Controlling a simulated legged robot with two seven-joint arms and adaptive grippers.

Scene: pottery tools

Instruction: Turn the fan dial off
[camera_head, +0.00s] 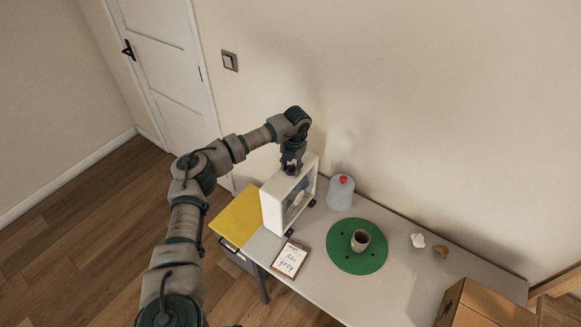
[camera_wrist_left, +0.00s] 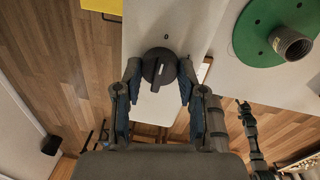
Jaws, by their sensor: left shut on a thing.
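The white box fan (camera_head: 272,207) stands upright on the table, its grille facing right. My left gripper (camera_head: 291,168) is over the top of the fan in the head view and hides part of its top. In the left wrist view the black round dial (camera_wrist_left: 159,67) sits on the fan's pale top (camera_wrist_left: 185,20). A small "0" mark is printed beyond the dial, and the dial's light pointer line is just right of its middle. My left gripper's fingers (camera_wrist_left: 160,85) are closed around the dial, one on each side. My right gripper is not identifiable in the head view.
A yellow sheet (camera_head: 238,217) lies left of the fan. A note on a clipboard (camera_head: 290,259) is in front. A grey jar with a red knob (camera_head: 341,192) and a green disc (camera_head: 343,261) with a cup (camera_head: 360,240) stand right. A cardboard box (camera_head: 480,305) is at lower right.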

